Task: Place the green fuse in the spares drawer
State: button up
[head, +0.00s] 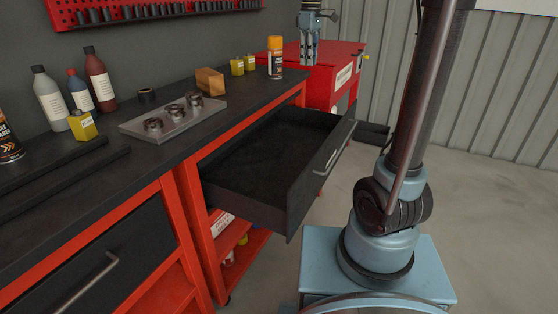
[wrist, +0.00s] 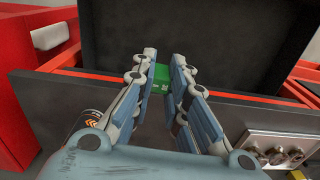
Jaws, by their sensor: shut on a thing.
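My gripper (wrist: 162,68) is shut on the green fuse (wrist: 160,80), which shows between the fingertips in the wrist view. In the head view my gripper (head: 309,58) points down, seen in front of the red cart at the back; the fuse cannot be made out there. The open drawer (head: 297,205) is pulled out from the bench, and its visible dark inside looks empty. In the wrist view the dark drawer inside (wrist: 215,40) lies beyond the fuse. The height of the fuse over it cannot be told.
The bench top (head: 228,118) holds a tray (head: 172,130) with round metal parts, an orange-capped can (head: 275,58), yellow containers, a tan block (head: 210,82) and several bottles. The red cart (head: 325,82) stands behind the drawer. Open floor lies to the right.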

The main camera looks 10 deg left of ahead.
notch_tip(320, 180, down, 11)
jog(key=w, duration=0.2)
send_near(304, 149)
jog(key=shift+n, duration=0.4)
jog(key=shift+w+f, duration=0.15)
jog(key=shift+f, duration=3.25)
jog(key=o, duration=0.6)
jog(key=shift+c, duration=0.2)
jog(key=shift+o, duration=0.7)
notch_tip(304, 149, up, 12)
